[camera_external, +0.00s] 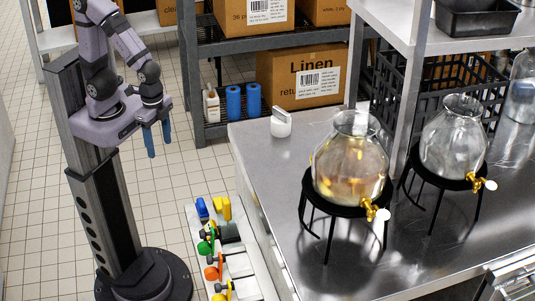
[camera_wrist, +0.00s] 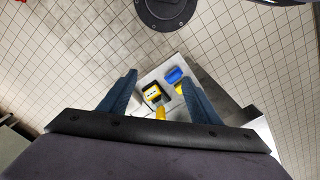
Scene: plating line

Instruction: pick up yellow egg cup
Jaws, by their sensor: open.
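Several small yellow things lie on a pale board (camera_external: 245,258) at the foot of the steel table. A yellow one (camera_external: 222,208) stands beside a blue one (camera_external: 202,208) at the board's far end; another yellow one (camera_external: 223,292) is at the near end. They are too small to tell which is the egg cup. In the wrist view, a yellow piece (camera_wrist: 160,112) and a blue cup (camera_wrist: 173,74) show between the fingers. My gripper (camera_external: 158,146) has blue fingers, is open and empty, and hangs well above and left of the board. It also shows in the wrist view (camera_wrist: 159,80).
Green (camera_external: 205,247) and orange (camera_external: 212,271) items share the board, with a dark item (camera_external: 229,232). The steel table (camera_external: 270,165) rises right of the board, carrying glass dispensers (camera_external: 350,165) on black stands. A box shelf (camera_external: 285,45) stands behind. Tiled floor is open on the left.

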